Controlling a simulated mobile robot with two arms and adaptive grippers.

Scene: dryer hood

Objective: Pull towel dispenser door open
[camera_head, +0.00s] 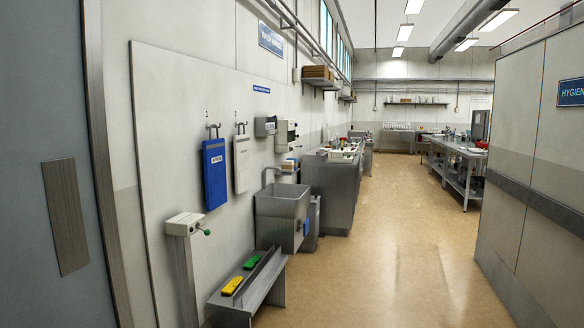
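A white box with a dark side, likely the towel dispenser (286,133), is mounted on the left wall beyond the sink (281,210). It is small in the picture, and I cannot tell whether its door is open or shut. A smaller grey box (265,127) hangs on the wall just left of it. Neither of my grippers shows in the head view.
A low metal bench (270,278) with a yellow and a green item stands before the sink. A post with a white box (185,222) and green knob stands nearer. Blue (214,174) and white (241,164) boards hang on hooks. The tan floor (370,240) is clear.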

